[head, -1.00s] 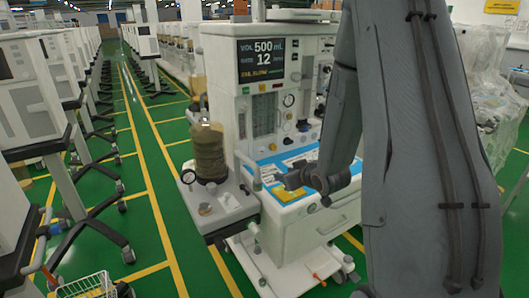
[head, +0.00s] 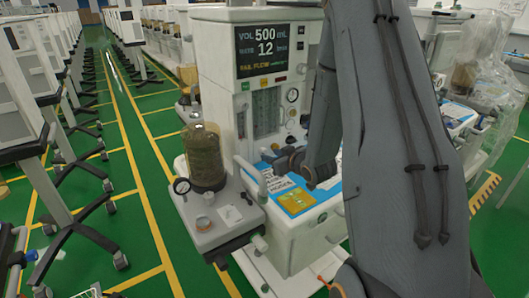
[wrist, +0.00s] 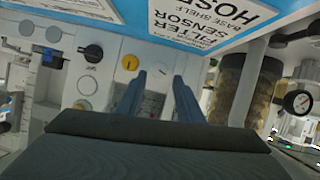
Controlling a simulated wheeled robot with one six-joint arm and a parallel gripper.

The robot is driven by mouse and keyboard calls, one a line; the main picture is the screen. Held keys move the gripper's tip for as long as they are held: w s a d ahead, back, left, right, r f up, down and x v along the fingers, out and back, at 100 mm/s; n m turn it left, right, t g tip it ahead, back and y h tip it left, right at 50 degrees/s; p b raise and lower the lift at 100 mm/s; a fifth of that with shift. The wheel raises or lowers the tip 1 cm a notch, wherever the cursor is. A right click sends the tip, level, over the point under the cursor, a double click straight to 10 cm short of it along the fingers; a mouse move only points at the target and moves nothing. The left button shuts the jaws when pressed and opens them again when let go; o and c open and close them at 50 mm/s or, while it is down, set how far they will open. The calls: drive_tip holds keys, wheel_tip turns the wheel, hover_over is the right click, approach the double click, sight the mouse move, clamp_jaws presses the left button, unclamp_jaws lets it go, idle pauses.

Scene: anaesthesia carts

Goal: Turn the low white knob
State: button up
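The panel of the anaesthesia machine (head: 262,115) carries several knobs. The wrist view seems inverted, with the blue shelf at the top. There I see a pale round knob (wrist: 52,33), another pale knob (wrist: 25,28) beside it and a light grey one (wrist: 88,83). I cannot tell for certain which is the low white knob. In the head view my arm hides part of the panel.
A blue shelf with printed labels (wrist: 190,20) lies close to my gripper. A white hose (wrist: 245,85) runs near the canister. Green floor (head: 130,215) is free at the left.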

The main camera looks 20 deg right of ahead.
sight(265, 153)
drive_tip(key=shift+p+x, duration=0.55)
drive_tip(key=shift+x, duration=2.05)
drive_tip(key=shift+d+f, duration=0.1)
drive_tip(key=c, duration=0.8)
